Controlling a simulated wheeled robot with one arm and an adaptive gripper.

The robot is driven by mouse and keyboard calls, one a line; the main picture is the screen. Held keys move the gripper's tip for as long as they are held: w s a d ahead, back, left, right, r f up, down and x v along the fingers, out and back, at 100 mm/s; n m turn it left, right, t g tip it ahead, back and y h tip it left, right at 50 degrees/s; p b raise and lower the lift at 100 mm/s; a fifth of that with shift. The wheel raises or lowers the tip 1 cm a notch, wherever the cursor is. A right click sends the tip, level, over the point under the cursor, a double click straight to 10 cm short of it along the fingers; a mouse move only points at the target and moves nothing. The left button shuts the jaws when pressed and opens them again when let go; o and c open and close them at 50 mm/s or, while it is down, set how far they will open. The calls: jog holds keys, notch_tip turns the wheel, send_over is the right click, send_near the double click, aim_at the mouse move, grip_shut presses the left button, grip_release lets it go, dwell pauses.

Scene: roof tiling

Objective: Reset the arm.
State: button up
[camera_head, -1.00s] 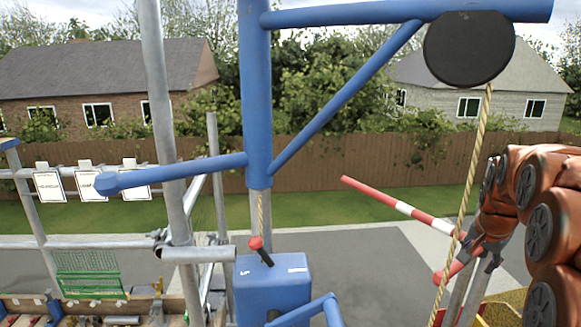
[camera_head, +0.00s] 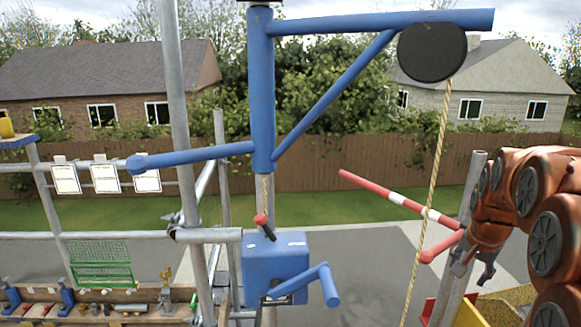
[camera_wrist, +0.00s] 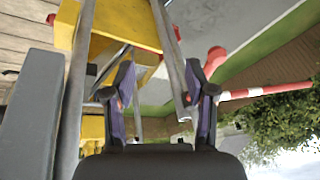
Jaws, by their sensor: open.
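My gripper (camera_head: 474,268) hangs at the end of my orange arm on the right of the head view. In the wrist view my gripper (camera_wrist: 160,88) shows two dark fingers standing apart, with nothing held between them. A grey metal pole (camera_wrist: 172,60) shows beyond the fingers; I cannot tell how near it is.
A blue hoist (camera_head: 262,95) with a black wheel (camera_head: 432,52) and hanging rope (camera_head: 430,190) stands left of my arm. Its blue winch box (camera_head: 275,262) is below. A red-and-white bar (camera_head: 400,200) points toward my gripper. Scaffold poles (camera_head: 180,130) stand left.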

jog(key=s+a+f+n+g+y, duration=0.25)
jog(key=s+a+n, duration=0.25)
jog(key=s+a, duration=0.95)
jog(key=s+a+f+n+g, duration=0.1)
jog(key=s+a+f+n, duration=0.1)
jog(key=s, duration=0.6)
jog(key=s+a+f+n+g, duration=0.2)
jog(key=s+a+f+n, duration=0.1)
jog(key=s+a, duration=0.4)
jog(key=shift+s+a+n, duration=0.25)
jog(key=shift+s+n, duration=0.15)
jog(key=shift+s, duration=0.75)
jog(key=shift+o, duration=0.2)
